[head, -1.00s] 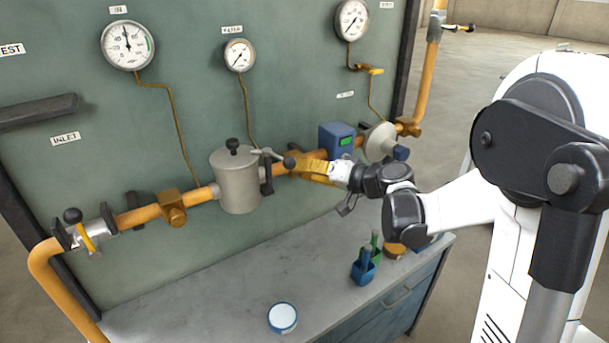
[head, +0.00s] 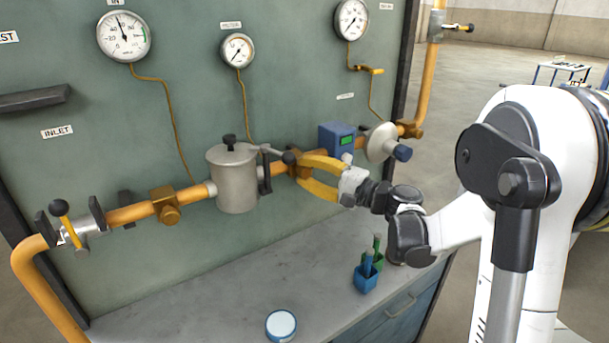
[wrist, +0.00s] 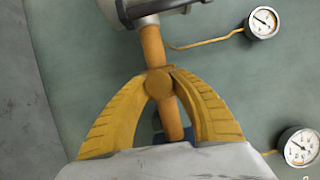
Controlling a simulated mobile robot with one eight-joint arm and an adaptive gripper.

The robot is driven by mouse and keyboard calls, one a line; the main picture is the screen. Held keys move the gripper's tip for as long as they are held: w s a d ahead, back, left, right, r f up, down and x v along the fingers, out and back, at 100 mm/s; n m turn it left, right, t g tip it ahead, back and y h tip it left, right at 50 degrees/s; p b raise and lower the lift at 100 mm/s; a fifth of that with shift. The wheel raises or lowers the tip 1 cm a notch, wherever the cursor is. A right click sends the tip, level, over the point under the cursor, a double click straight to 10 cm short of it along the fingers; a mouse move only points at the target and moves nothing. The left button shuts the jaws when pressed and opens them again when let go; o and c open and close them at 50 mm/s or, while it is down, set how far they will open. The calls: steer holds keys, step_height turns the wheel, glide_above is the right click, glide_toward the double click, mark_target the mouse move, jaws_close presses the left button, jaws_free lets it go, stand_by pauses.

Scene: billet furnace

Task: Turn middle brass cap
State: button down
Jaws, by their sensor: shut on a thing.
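The middle brass cap sits on the orange pipe between the grey filter pot and the blue box. In the wrist view its round brown-gold end (wrist: 158,82) lies between my two yellow fingertips. My gripper (head: 302,171) is shut on it, with one finger on each side; it also fills the lower wrist view (wrist: 160,85). In the head view the fingers partly cover the brass fitting (head: 296,159). Another brass fitting (head: 167,206) is on the pipe left of the filter pot, and another (head: 411,128) is at the right pipe bend.
A blue box (head: 336,138) and a grey disc-shaped fitting (head: 381,143) are to the right. Below, the bench (head: 215,300) holds a blue holder (head: 365,278) and a round tin (head: 281,325).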

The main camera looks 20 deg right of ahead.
steer(key=shift+m+t, duration=0.3)
steer(key=shift+m, duration=0.2)
steer(key=c, duration=1.1)
jaws_free()
steer(key=shift+o, duration=0.2)
steer(key=v, duration=1.2)
